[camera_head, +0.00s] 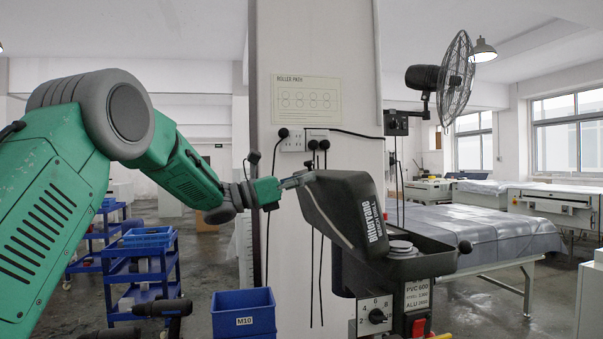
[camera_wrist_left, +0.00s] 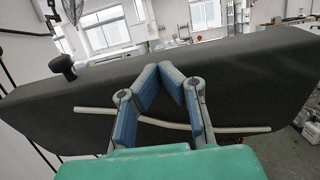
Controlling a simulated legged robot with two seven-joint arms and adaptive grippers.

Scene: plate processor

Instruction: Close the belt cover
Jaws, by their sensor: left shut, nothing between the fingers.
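The belt cover (camera_head: 345,208) is a dark grey shell with a "Bittervane" label. In the head view it stands tilted up, open, above the drill-press-like machine head (camera_head: 400,262), and a round pulley (camera_head: 402,249) shows beside it. My left gripper (camera_head: 300,180) is at the cover's upper left edge, fingers shut and empty. In the left wrist view the cover (camera_wrist_left: 240,85) fills the middle, and the shut fingertips (camera_wrist_left: 170,66) are in front of it or against it; I cannot tell whether they touch. A pale strip runs along the cover. My right gripper is not in view.
A blue bin (camera_head: 243,314) marked M10 stands at the bottom centre. A wall fan (camera_head: 455,80) is at the upper right. A blue cart (camera_head: 140,265) stands at the left, and a covered table (camera_head: 480,230) at the right. A pillar is behind the cover.

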